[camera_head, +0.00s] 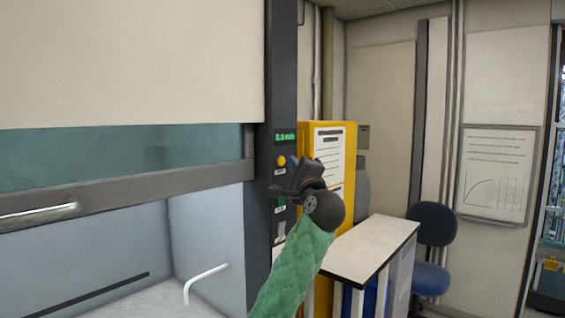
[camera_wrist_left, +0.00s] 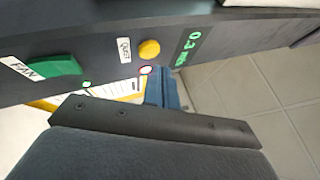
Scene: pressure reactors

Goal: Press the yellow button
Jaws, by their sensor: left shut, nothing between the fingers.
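The yellow button (camera_head: 281,160) is a round knob on the dark control post of the fume hood, just below a green lit display (camera_head: 285,137). In the left wrist view the yellow button (camera_wrist_left: 149,50) sits between a label reading like "QUIET" (camera_wrist_left: 124,50) and the green digits. My left gripper (camera_head: 280,189) is shut and empty, in front of the post, a little below the yellow button and apart from it in the picture. The exact gap in depth is hard to tell. My right gripper is not in view.
A green button (camera_wrist_left: 54,68) with a "FAN" label is on the same panel. The hood's sash (camera_head: 120,191) is partly raised at left. A yellow cabinet (camera_head: 348,140), a white-topped table (camera_head: 365,247) and a blue chair (camera_head: 432,235) stand to the right.

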